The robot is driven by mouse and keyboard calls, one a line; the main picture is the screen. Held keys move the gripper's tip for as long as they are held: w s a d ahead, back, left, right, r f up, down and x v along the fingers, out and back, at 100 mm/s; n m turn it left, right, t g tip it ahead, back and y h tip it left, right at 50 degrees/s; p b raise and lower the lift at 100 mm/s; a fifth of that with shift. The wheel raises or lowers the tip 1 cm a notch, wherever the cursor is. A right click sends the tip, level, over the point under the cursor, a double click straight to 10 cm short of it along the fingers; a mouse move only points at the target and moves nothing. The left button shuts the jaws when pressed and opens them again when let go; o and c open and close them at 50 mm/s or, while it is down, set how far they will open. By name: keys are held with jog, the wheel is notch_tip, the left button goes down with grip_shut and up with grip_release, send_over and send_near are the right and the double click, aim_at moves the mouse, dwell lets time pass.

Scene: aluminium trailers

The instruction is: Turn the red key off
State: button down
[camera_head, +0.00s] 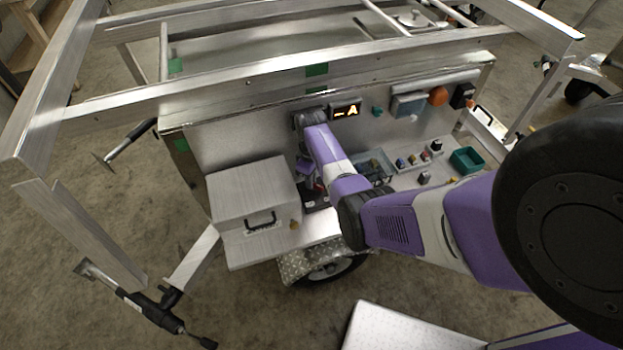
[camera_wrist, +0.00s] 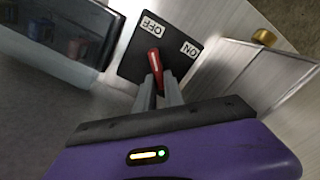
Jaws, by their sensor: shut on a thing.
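The red key (camera_wrist: 154,60) stands on a black switch plate (camera_wrist: 134,66) in the wrist view. The plate has white OFF and ON labels, which appear upside down, OFF on the left and ON on the right. The key's far end points up in the picture, toward the OFF label. My gripper (camera_wrist: 159,88) is shut on the near part of the key, with one finger on each side. In the head view my arm reaches down to the bench, and the key cannot be made out there.
A metal box with a black handle (camera_head: 260,220) stands left of my gripper. A clear-sided case (camera_wrist: 65,35) lies left of the plate. A lit display (camera_head: 345,110), an orange knob (camera_head: 438,96) and a green bin (camera_head: 467,160) are to the right.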

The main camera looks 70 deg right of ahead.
jog(key=shift+n, duration=0.3)
dwell(0.4)
jog(key=c, duration=1.4)
grip_release()
jog(key=shift+c, duration=0.2)
jog(key=shift+r, duration=0.15)
notch_tip(320, 180, up, 8)
jog(key=shift+f+b, duration=0.25)
jog(key=shift+b, duration=0.1)
